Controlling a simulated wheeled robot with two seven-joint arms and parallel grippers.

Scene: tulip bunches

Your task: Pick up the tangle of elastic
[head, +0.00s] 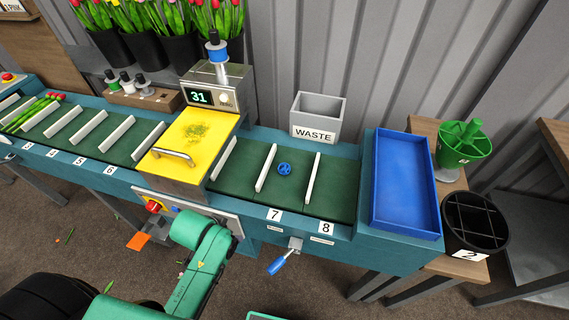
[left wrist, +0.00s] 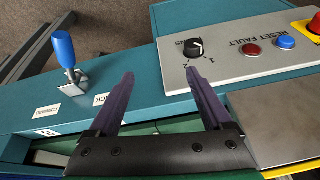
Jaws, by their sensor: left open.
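The tangle of elastic (head: 285,169) is a small blue coil lying on the dark green belt (head: 239,187), between two white dividers above the labels 7 and 8. In the left wrist view my left gripper (left wrist: 160,73) is open, with nothing between its two dark fingers. It is over the front side of the machine, by the control panel (left wrist: 245,55), apart from the elastic. The tangle does not show in that view. In the head view my left arm shows at the bottom, but its gripper cannot be made out. My right gripper is not in view.
A grey WASTE bin (head: 318,117) stands behind the belt. A blue tray (head: 436,222) is at the belt's right end. A yellow hood (head: 183,136) stands left of the elastic. A blue-handled lever (head: 278,264) sticks out in front, below the labels. White dividers rise from the belt.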

